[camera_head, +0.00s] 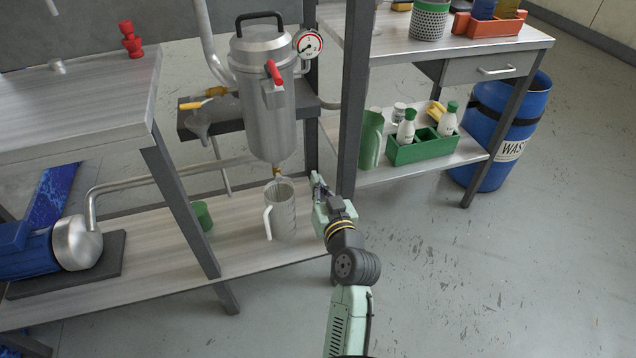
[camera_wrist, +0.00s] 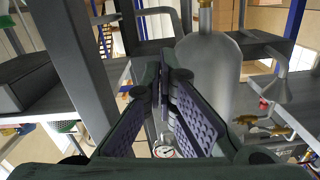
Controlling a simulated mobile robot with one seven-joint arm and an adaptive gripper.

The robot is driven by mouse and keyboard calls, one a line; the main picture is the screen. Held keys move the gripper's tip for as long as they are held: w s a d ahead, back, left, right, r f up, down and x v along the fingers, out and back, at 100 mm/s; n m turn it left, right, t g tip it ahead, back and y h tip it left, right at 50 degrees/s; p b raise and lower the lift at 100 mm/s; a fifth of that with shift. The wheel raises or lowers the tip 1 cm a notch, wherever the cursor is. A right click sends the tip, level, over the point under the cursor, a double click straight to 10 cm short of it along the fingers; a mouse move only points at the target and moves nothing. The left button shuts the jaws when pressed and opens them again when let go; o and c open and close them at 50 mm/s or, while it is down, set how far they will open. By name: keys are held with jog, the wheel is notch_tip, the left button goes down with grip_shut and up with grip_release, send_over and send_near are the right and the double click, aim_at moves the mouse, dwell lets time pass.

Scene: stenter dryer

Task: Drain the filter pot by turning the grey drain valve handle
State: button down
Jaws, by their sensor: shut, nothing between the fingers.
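The filter pot (camera_head: 268,105) is a tall grey metal vessel with a black lid handle, held at a shelf. Its lower end tapers to a small brass drain fitting (camera_head: 277,172). I cannot make out the grey drain valve handle clearly. My gripper (camera_head: 317,182) is to the right of the drain fitting, apart from it, beside the dark post. In the wrist view the pot (camera_wrist: 212,75) appears upside down, with the brass fitting (camera_wrist: 205,4) at the top edge. The gripper fingers (camera_wrist: 166,72) are together and empty, left of the pot there.
A grey jug (camera_head: 284,218) stands under the drain on the lower shelf, with a green cup (camera_head: 202,215) to its left. A dark post (camera_head: 353,90) rises close to my gripper. A pressure gauge (camera_head: 309,43) and red handle (camera_head: 273,72) are on the pot.

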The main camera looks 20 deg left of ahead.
jog(key=w+a+f+b, duration=0.1)
jog(key=w+a+f, duration=0.3)
jog(key=w, duration=0.1)
jog(key=shift+w+a+f, duration=0.15)
jog(key=shift+w+a, duration=0.1)
jog(key=shift+w, duration=0.05)
jog(key=shift+f, duration=0.1)
dwell(0.3)
jog(key=shift+d+m, duration=0.1)
jog(key=shift+m, duration=0.2)
